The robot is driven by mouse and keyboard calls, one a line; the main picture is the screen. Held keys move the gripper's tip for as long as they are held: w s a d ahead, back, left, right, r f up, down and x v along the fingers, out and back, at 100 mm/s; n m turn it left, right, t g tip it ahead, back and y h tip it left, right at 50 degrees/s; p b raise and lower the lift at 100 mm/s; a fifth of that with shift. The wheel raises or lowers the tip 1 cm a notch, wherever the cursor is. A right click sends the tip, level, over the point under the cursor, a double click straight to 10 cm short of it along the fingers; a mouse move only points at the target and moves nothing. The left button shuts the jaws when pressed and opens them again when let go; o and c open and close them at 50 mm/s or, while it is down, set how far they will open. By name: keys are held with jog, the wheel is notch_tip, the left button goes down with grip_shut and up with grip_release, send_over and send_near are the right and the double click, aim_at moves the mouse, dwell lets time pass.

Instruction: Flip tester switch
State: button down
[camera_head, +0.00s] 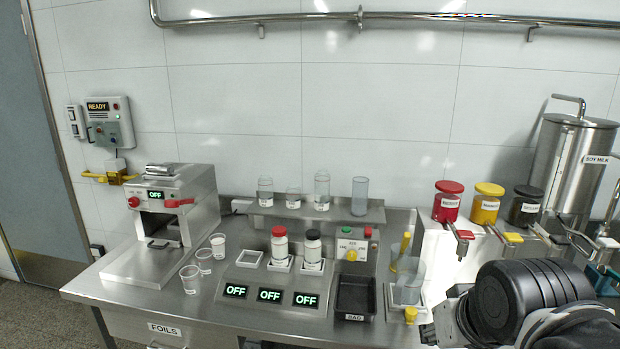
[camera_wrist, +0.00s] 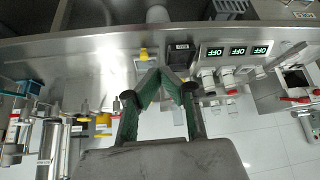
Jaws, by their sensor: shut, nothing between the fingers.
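No part in view is labelled as a tester, so I cannot tell for sure which switch is meant. A small control box (camera_head: 353,247) with a yellow knob, a green button and a red button stands at the middle back of the steel bench. A grey console (camera_head: 270,285) in front has three displays reading OFF; they also show upside down in the wrist view (camera_wrist: 237,51). A sealer-like machine (camera_head: 165,205) at the left has a red knob and an OFF display. My gripper (camera_wrist: 160,73) shows in the wrist view, its green fingers meeting at the tips, empty and apart from these devices.
A black tray (camera_head: 356,297) and a clear beaker (camera_head: 407,285) stand right of the console. Two bottles stand on the console, and small cups (camera_head: 190,279) stand left of it. Lidded jars (camera_head: 447,202) and a steel tank (camera_head: 570,170) are at the right. A wall box (camera_head: 108,122) reads READY.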

jog(key=s+f, duration=0.2)
jog(key=f, duration=0.1)
jog(key=shift+s, duration=0.3)
jog(key=w+r+n+g+p, duration=0.1)
jog(key=w+r+n, duration=0.2)
jog(key=w+r, duration=0.5)
jog(key=w+r+n+g+p, duration=0.15)
jog(key=w+r, duration=0.25)
jog(key=w, duration=0.7)
jog(key=w+r+n+g+p, duration=0.1)
jog(key=w+r+n, duration=0.2)
jog(key=w+r, duration=0.5)
jog(key=w+f+n+g+p, duration=0.1)
jog(key=w+f+n, duration=0.1)
jog(key=w, duration=0.6)
jog(key=w+f+n+p, duration=0.1)
jog(key=w+f+n, duration=0.1)
jog(key=w, duration=0.6)
jog(key=w+a+f+n+g+p, duration=0.1)
jog(key=w+f+n+g+p, duration=0.1)
jog(key=w+f+n, duration=0.3)
jog(key=w+f, duration=0.4)
jog(key=w, duration=0.3)
jog(key=shift+f, duration=0.25)
